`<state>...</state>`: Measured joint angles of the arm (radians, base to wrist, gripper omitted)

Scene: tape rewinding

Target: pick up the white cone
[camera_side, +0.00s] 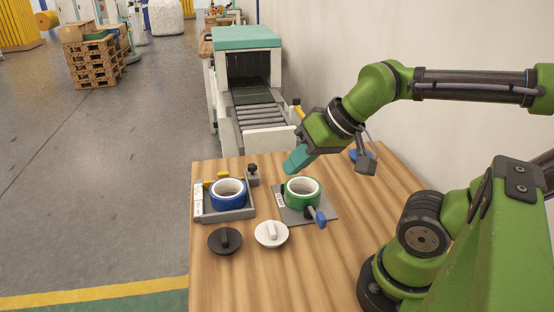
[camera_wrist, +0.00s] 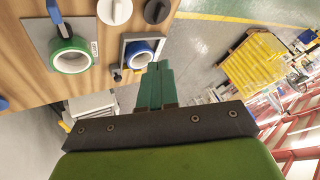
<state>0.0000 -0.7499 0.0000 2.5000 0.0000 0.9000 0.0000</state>
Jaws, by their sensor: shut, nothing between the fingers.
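The white cone (camera_side: 271,233) is a round disc with an upright grip. It rests on the wooden table near the front, right of a similar black cone (camera_side: 225,239). In the wrist view the white cone (camera_wrist: 114,10) is at the top edge, partly cut off, with the black cone (camera_wrist: 157,10) to its right. My gripper (camera_side: 291,168) has teal fingers and is shut and empty. It is above the table, up and behind the green tape roll, apart from the white cone. The fingers also show in the wrist view (camera_wrist: 158,70).
A green tape roll (camera_side: 302,192) sits on a grey plate with a blue-handled part (camera_side: 320,216). A blue tape roll (camera_side: 228,193) sits on a grey holder to its left. A conveyor machine (camera_side: 248,60) stands behind the table. The table's front (camera_side: 260,285) is clear.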

